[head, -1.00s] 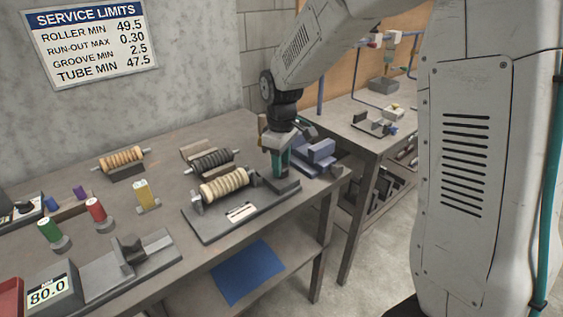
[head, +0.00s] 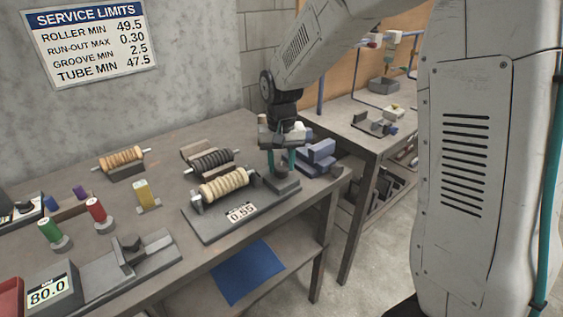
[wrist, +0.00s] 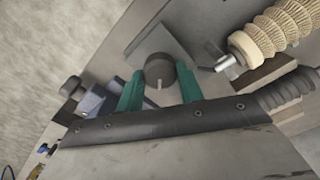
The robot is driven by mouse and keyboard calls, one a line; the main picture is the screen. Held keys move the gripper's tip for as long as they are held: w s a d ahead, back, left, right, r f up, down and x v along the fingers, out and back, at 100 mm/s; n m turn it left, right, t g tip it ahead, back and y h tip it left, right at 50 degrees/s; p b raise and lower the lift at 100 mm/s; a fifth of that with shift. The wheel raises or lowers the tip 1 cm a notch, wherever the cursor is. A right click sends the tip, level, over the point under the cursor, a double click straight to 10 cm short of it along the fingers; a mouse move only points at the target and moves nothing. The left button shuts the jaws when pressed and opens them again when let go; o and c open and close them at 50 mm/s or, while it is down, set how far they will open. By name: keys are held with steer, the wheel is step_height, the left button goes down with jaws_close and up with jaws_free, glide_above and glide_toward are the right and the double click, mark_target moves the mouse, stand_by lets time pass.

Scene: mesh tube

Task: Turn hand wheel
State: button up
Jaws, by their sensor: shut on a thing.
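The hand wheel is a dark round knob with a pale mark on its top, seen in the wrist view (wrist: 159,71). It stands on a grey block at the right end of the run-out fixture (head: 215,228). My gripper (head: 282,160) points down over it, with one teal finger on each side of the knob. It is shut on the hand wheel, as the wrist view also shows (wrist: 161,88). A cream ribbed roller (head: 224,184) lies across the fixture beside the wheel. The fixture's display (head: 241,213) reads 0.55.
A dark ribbed roller (head: 211,160) and an orange ribbed roller (head: 121,159) rest on cradles behind. A blue-grey block (head: 317,156) stands close right of my gripper. Green (head: 50,230) and red (head: 96,209) spools and a gauge reading 80.0 (head: 49,291) are at left.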

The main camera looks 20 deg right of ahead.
mark_target(281, 166)
steer(key=m, duration=0.5)
steer(key=shift+w+r+m, duration=0.1)
steer(key=shift+m, duration=0.2)
steer(key=m, duration=0.4)
steer(key=shift+m, duration=0.4)
steer(key=o, duration=1)
step_height(281, 166, up, 8)
steer(key=shift+f, duration=0.1)
stand_by(0.6)
